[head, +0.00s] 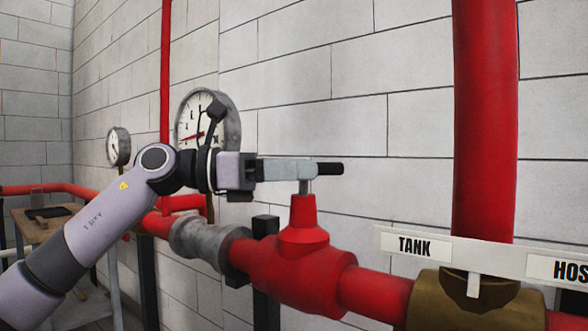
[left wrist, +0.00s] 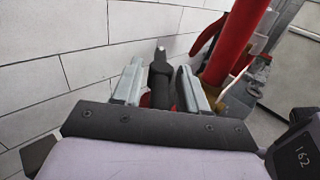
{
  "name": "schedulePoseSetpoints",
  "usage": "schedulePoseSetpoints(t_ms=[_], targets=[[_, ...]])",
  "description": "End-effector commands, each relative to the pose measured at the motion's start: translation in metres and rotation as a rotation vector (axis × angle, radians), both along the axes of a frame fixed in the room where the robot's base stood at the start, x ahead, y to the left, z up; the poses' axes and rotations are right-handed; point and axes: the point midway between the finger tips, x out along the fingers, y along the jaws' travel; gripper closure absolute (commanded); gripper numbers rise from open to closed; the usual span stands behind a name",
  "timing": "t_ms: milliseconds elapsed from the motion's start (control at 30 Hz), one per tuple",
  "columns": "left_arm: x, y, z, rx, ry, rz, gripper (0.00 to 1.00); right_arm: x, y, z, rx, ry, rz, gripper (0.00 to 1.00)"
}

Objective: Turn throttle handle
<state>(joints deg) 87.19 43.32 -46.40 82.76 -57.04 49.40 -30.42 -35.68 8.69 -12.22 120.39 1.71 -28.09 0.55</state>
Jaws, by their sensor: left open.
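The throttle handle (head: 332,169) has a black grip and a grey stem, on top of a red valve body (head: 300,268) in the pipe. My left gripper (head: 312,169) comes in from the left at handle height, its fingers level and lined up with the grip. In the left wrist view, the fingers of my left gripper (left wrist: 160,68) stand apart on either side of the black handle (left wrist: 160,80). I cannot tell whether either finger touches it. The near finger hides part of the handle in the head view. My right gripper is not in view.
A red vertical pipe (head: 485,120) stands to the right, above a brass fitting (head: 445,302). A white sign rail (head: 455,246) reads TANK. A round gauge (head: 226,115) is on the wall behind my left wrist. A wooden table (head: 45,225) stands at far left.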

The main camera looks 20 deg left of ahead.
Motion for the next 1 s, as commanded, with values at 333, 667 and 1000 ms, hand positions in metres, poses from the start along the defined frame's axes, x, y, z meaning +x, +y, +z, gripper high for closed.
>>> schedulePoseSetpoints(t_ms=[333, 667, 1000], targets=[[-0.0002, 0.0001, 0.0000, 0.000, 0.000, 0.000, 1.00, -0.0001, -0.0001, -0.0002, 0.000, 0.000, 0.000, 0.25], [-0.0015, -0.0002, 0.0000, 0.001, -0.002, 0.057, 1.00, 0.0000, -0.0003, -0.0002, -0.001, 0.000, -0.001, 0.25], [-0.0043, -0.0015, -0.0009, 0.002, -0.009, 0.239, 1.00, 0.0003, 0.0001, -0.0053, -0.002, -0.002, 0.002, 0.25]])
